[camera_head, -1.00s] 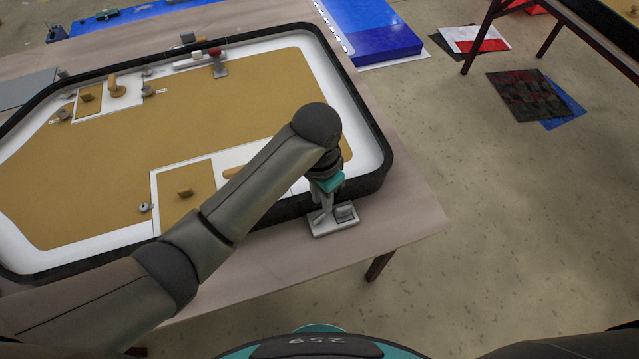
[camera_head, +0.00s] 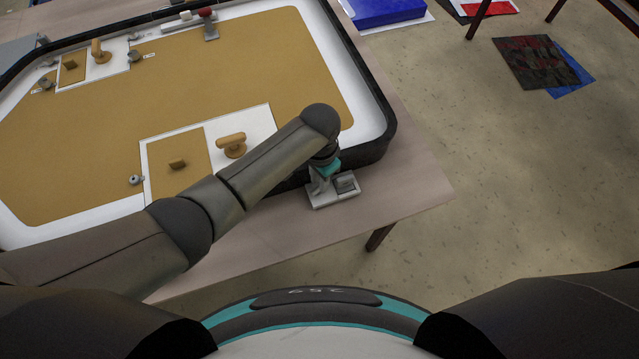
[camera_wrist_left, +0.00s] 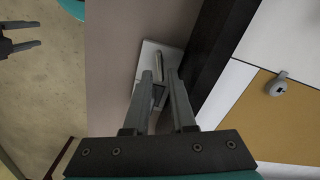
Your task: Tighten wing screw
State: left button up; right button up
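A small pale grey fixture (camera_head: 334,196) sits on the table strip outside the black-rimmed tray, near the front right corner. It carries a grey block (camera_head: 345,183). In the left wrist view its plate (camera_wrist_left: 150,52) lies below my left gripper (camera_wrist_left: 160,82), with a narrow upright grey part (camera_wrist_left: 158,65) by the fingertips. I cannot make out which part is the wing screw. My left gripper (camera_head: 320,184) is low over the fixture's left side, fingers apart; contact is unclear. My right gripper (camera_wrist_left: 38,34) shows at the upper left of the wrist view, open and empty.
The large black-rimmed tray (camera_head: 378,125) borders the fixture. It holds tan and white panels with a wooden handle (camera_head: 231,143) and a small knob (camera_head: 136,180). The table (camera_head: 425,190) ends just right of the fixture, with open floor beyond.

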aim_at(318, 190)
pick_arm(q)
jog(key=shift+f, duration=1.15)
grip_shut()
